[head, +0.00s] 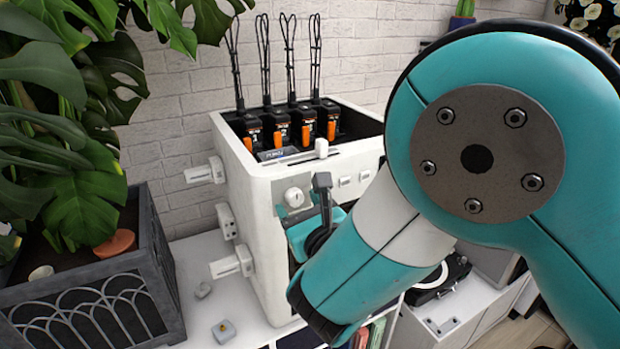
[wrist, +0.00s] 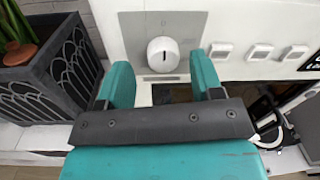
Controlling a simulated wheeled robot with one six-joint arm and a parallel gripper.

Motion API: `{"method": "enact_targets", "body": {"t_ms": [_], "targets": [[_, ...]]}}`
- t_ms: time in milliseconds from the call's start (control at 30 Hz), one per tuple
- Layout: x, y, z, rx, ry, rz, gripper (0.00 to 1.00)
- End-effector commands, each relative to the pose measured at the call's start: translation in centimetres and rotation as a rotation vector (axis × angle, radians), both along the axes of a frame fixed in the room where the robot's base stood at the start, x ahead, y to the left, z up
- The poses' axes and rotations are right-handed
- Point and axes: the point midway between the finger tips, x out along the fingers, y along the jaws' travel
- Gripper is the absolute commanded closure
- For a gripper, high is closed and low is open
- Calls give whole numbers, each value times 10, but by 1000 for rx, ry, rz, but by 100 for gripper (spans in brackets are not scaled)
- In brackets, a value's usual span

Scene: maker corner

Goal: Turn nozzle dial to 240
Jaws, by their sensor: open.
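The nozzle dial (head: 294,197) is a round white knob on a grey plate on the front of the white machine (head: 240,190). In the wrist view the dial (wrist: 163,54) sits ahead of my gripper, between its two teal fingers as seen from here. In the head view my gripper (head: 318,218) is at the machine's front, right of the dial, partly hidden by my arm.
Several square white buttons (wrist: 259,52) lie in a row right of the dial. A dark grey planter (head: 100,290) with big leaves stands at the left. Small loose parts (head: 223,331) lie on the white table. My arm covers the right of the head view.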

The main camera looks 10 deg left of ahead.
Motion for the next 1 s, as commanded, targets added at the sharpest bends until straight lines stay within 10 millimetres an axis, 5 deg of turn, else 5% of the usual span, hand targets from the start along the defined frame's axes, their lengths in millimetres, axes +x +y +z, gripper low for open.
{"method": "enact_targets", "body": {"t_ms": [467, 700, 1000], "targets": [[11, -3, -1, 0, 1, -21, 40], [11, -2, 0, 1, 1, -19, 89], [11, -2, 0, 20, 16, -19, 89]]}}
